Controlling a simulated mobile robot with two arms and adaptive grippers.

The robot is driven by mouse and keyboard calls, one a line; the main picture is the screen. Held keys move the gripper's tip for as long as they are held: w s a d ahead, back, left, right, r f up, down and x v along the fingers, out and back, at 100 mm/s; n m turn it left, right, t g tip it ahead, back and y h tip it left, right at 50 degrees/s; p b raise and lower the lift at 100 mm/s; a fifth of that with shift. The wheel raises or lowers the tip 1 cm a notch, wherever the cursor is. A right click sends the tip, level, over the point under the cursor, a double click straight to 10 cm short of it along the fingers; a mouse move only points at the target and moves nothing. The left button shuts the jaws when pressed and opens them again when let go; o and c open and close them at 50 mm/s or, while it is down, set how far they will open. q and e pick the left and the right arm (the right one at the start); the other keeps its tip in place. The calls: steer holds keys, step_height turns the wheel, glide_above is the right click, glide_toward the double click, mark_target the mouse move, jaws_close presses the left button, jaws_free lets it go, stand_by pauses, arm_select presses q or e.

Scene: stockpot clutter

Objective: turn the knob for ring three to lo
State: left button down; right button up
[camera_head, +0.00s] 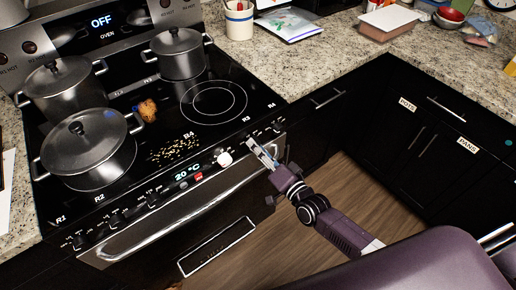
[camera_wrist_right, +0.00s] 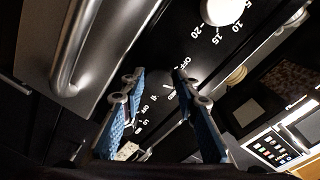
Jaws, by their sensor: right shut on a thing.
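The black stove (camera_head: 150,175) has ring marks R1, R2, R3 and R4 on its glass top and a row of knobs along its front panel. My right gripper (camera_head: 258,150) reaches the front panel below the R3 mark, and its fingers are closed around a small dark knob there. The fingers mostly hide that knob. In the right wrist view the blue-padded fingers of my right gripper (camera_wrist_right: 158,88) stand on either side of it, and "OFF" marks show nearby. The knob's pointer setting cannot be read. My left gripper is not in view.
A white knob (camera_head: 224,158) sits left of my right gripper, above the oven handle (camera_head: 165,215). Lidded pots (camera_head: 90,150) stand on the cooktop, with a brown lump (camera_head: 148,110) and scattered crumbs (camera_head: 174,149). The floor (camera_head: 345,195) in front is clear.

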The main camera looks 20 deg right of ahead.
steer(key=o, duration=1.1)
steer(key=shift+o, duration=0.2)
steer(key=v, duration=1.2)
steer(key=shift+f, duration=0.15)
steer(key=s+d+f+n+g+h, duration=0.1)
steer(key=s+d+f+n+g, duration=0.2)
steer(key=f, duration=0.7)
steer(key=s+d+f+g+h, duration=0.15)
steer(key=s+f, duration=0.35)
steer(key=f, duration=0.6)
steer(key=s+d+f+n+g+h, duration=0.1)
steer(key=s+f+n+g, duration=0.3)
steer(key=f, duration=0.6)
steer(key=s+f+n+g, duration=0.1)
steer(key=s+f+g, duration=0.1)
steer(key=s+f, duration=0.3)
steer(key=s+a+f+n+g+h, duration=0.1)
steer(key=s+f, duration=0.4)
steer(key=s, duration=0.8)
steer(key=s+a+f+n+g, duration=0.1)
steer(key=s+f+g, duration=0.3)
steer(key=s, duration=0.5)
steer(key=shift+f, duration=0.5)
